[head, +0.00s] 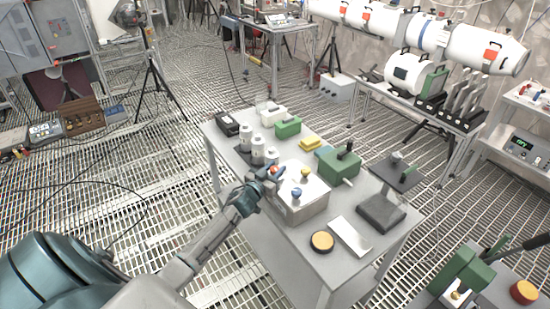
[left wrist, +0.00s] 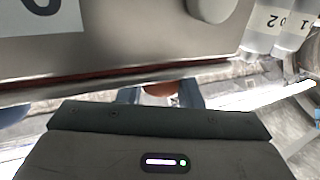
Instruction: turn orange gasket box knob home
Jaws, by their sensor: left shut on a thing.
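A pale grey box (head: 305,208) stands on the table with several coloured knobs on its top: a yellow knob (head: 305,173), a blue knob (head: 297,193) and an orange knob (head: 274,169) at its far left corner. My left gripper (head: 268,174) reaches over that corner and is shut on the orange knob. In the left wrist view, an orange piece (left wrist: 170,87) shows between the fingers, mostly hidden. A grey box face (left wrist: 130,45) with a dark reddish strip along its edge fills the upper part there. The knob's pointer or mark cannot be made out. My right gripper is not in view.
White cylinders (head: 257,150) stand close beyond the gripper; their numbers show in the left wrist view (left wrist: 290,32). A green box (head: 338,164) stands behind the grey box. A yellow-topped disc (head: 321,241) and a pale plate (head: 349,236) lie in front. The table's left edge is near my forearm.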

